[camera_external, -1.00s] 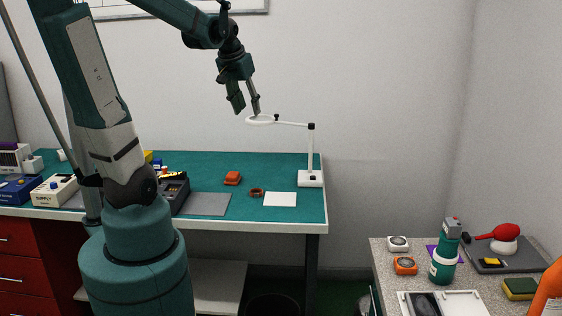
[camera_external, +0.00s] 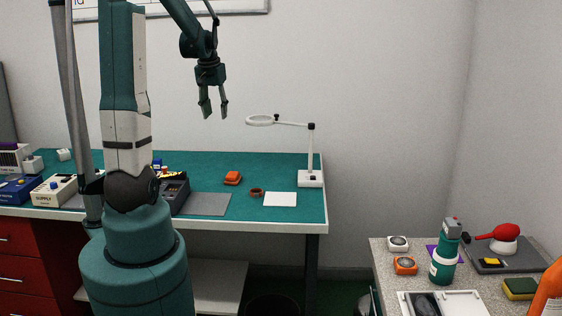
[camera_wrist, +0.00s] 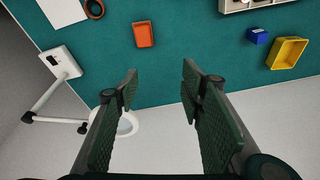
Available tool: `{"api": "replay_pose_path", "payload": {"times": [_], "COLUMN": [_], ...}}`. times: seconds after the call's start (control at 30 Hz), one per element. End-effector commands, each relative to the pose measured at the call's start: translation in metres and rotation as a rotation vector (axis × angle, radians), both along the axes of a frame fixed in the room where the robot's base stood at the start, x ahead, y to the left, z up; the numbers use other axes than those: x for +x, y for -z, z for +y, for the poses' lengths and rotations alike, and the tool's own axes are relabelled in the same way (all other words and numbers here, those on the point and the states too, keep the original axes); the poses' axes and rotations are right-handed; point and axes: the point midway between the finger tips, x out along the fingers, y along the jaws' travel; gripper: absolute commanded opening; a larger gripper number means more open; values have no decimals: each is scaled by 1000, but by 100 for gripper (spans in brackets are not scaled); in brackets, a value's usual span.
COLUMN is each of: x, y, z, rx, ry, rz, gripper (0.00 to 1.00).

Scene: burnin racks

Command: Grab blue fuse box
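A small blue box (camera_wrist: 257,36), which matches the blue fuse box, lies on the green bench mat (camera_wrist: 185,30) at the upper right of the wrist view. It sits just left of a yellow bin (camera_wrist: 287,53). In the outside view a small blue patch (camera_external: 157,162) shows beside my arm; I cannot tell if it is the same box. My gripper (camera_external: 215,110) hangs high above the bench, fingers pointing down. It is open and empty; in the wrist view nothing is between the fingers (camera_wrist: 160,85). The blue box is well beyond the right finger.
An orange box (camera_wrist: 144,34) and a brown ring (camera_wrist: 94,9) lie on the mat. A magnifier lamp (camera_external: 310,150) stands at the bench's right end, its ring lens reaching left. A dark instrument (camera_external: 175,190) stands near my arm. The mat around the orange box is clear.

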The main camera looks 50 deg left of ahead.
Motion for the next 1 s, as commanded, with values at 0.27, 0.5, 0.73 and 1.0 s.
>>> {"api": "replay_pose_path", "payload": {"times": [0.27,0.5,0.73,1.0], "x": [-16,-40,-70,-114], "y": [36,71,108,156], "z": [79,144,203,267], "rx": [-33,-63,-97,-138], "ry": [-74,-135,-192,-259], "rz": [41,74,103,132], "gripper": [39,39,39,39]}}
